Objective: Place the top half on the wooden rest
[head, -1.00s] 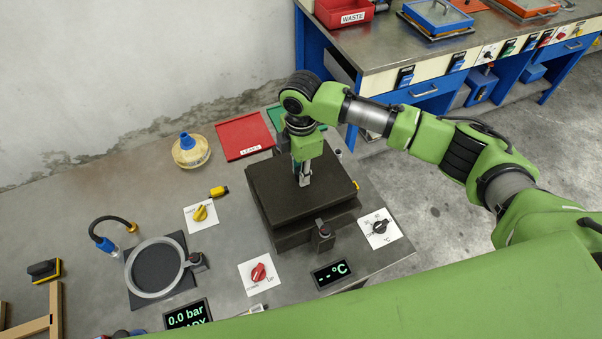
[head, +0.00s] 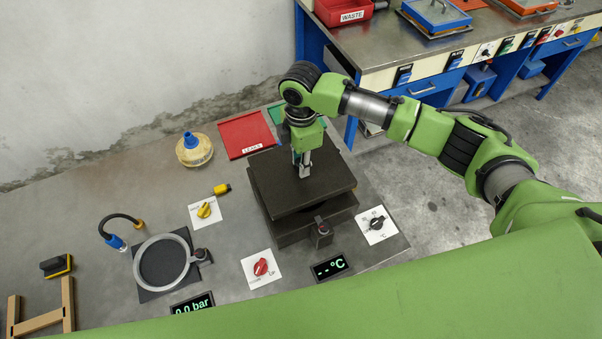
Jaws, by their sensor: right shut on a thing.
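The top half (head: 285,187) is a dark square plate over the similar dark lower block (head: 292,236) of the press. My right gripper (head: 304,173) points down at the middle of the top half and is shut on it, on a small grip there. The wooden rest (head: 68,303) is a light wooden frame at the lower left, partly cut off by the picture edge. My left gripper is not in view.
Between press and rest lie a ring on a dark pad (head: 162,263), a hose with a blue fitting (head: 115,242), a red knob (head: 261,267) and a yellow knob (head: 204,210). Bare table lies at left.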

